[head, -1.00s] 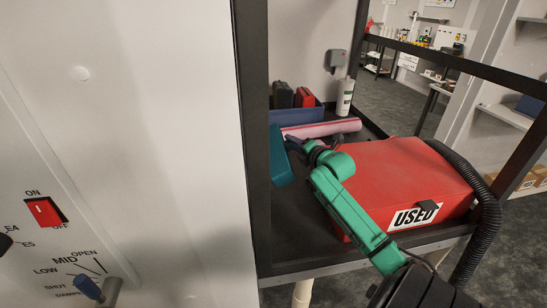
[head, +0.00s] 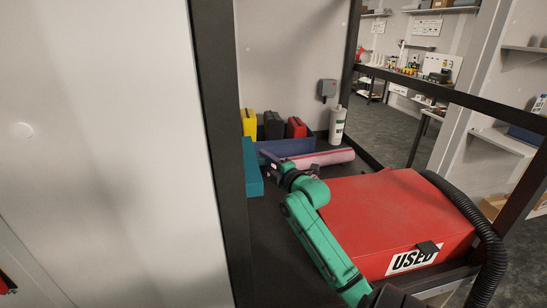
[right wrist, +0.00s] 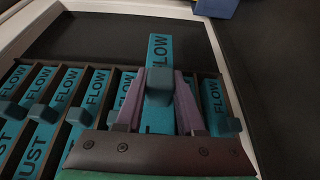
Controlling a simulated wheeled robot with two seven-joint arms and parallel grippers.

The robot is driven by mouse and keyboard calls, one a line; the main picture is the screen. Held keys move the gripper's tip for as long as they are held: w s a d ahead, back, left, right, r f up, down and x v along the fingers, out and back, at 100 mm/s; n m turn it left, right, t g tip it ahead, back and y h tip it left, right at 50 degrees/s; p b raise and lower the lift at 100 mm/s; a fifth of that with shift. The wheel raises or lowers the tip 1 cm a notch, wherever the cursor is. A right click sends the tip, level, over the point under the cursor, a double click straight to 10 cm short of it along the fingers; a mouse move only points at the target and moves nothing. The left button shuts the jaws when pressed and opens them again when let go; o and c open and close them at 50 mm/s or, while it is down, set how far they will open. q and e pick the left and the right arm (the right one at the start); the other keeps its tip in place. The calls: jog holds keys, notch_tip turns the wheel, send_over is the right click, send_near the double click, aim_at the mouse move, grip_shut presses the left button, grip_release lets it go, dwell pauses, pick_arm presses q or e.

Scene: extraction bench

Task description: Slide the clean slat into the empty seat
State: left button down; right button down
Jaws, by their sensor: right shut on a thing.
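My right gripper (right wrist: 158,92), with purple fingers, is shut on the tab of a teal slat (right wrist: 159,49) marked FLOW. The slat's far end sticks out beyond the edge of a rack (right wrist: 28,100) that holds several similar teal slats. My fingers hide its middle, and I cannot tell whether it is inside a slot. No empty seat shows clearly. In the head view my right gripper (head: 268,158) is by the black post, beside a teal slab (head: 252,170) that looks like the held slat. My left gripper is out of view.
A red box (head: 400,215) labelled USED stands right of my arm, with a black hose (head: 492,245) beside it. Behind are a blue tray (head: 287,146) with yellow, black and red cases, a pink roll (head: 320,158) and a white bottle (head: 338,122). A black post (head: 222,150) stands close on the left.

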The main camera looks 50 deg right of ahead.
aim_at(249, 161)
jog(key=shift+w+a+r+p, duration=0.15)
jog(key=shift+w+a+p, duration=0.15)
jog(key=shift+a, duration=0.3)
jog(key=shift+w+a+r+p, duration=0.1)
jog(key=shift+w+a+p, duration=0.05)
jog(key=shift+w+a, duration=0.35)
jog(key=shift+w+a+f+p, duration=0.1)
jog(key=shift+w+a+p, duration=0.15)
jog(key=shift+w+a, duration=0.25)
jog(key=shift+w+a+p, duration=0.25)
jog(key=shift+w+a, duration=0.05)
jog(key=shift+a, duration=0.3)
jog(key=shift+w+a+p, duration=0.25)
jog(key=shift+w+a, duration=0.2)
jog(key=shift+a, duration=0.2)
jog(key=shift+w+a+p, duration=0.2)
jog(key=shift+w+a, duration=0.2)
jog(key=shift+a, duration=0.2)
jog(key=shift+w+a, duration=1.05)
jog(key=shift+a, duration=0.3)
jog(key=shift+f, duration=0.3)
jog(key=shift+c, duration=2.2)
grip_release()
